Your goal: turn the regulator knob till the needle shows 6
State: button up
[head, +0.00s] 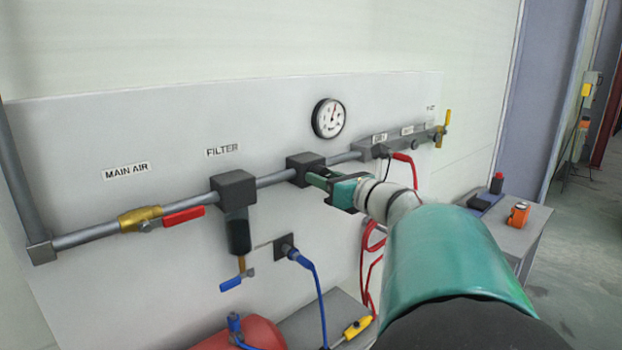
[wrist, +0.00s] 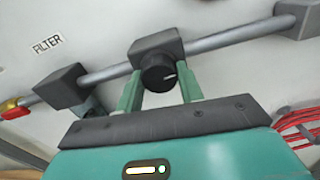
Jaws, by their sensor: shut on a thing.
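The black regulator knob (wrist: 158,76) sits on the front of the dark regulator block (wrist: 155,47) in the wrist view. A white mark on the knob points to the right. My gripper (wrist: 161,86) is shut on the knob, with one green finger on each side. In the head view my gripper (head: 322,181) reaches the regulator block (head: 303,163) and hides the knob. The round white gauge (head: 328,118) is on the panel above the block. Its red needle points up and slightly right; the numbers are too small to read.
A grey pipe (head: 272,179) runs along the panel. The filter (head: 235,190) and the red-handled main air valve (head: 183,216) are to the left. The manifold (head: 405,142) with a red hose (head: 412,172) is to the right. A blue hose (head: 318,290) hangs below.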

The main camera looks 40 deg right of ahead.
jog(key=o, duration=1)
jog(key=shift+s, duration=0.1)
jog(key=s, duration=1.3)
jog(key=shift+s+d, duration=0.2)
jog(key=shift+s, duration=0.1)
dwell(1.5)
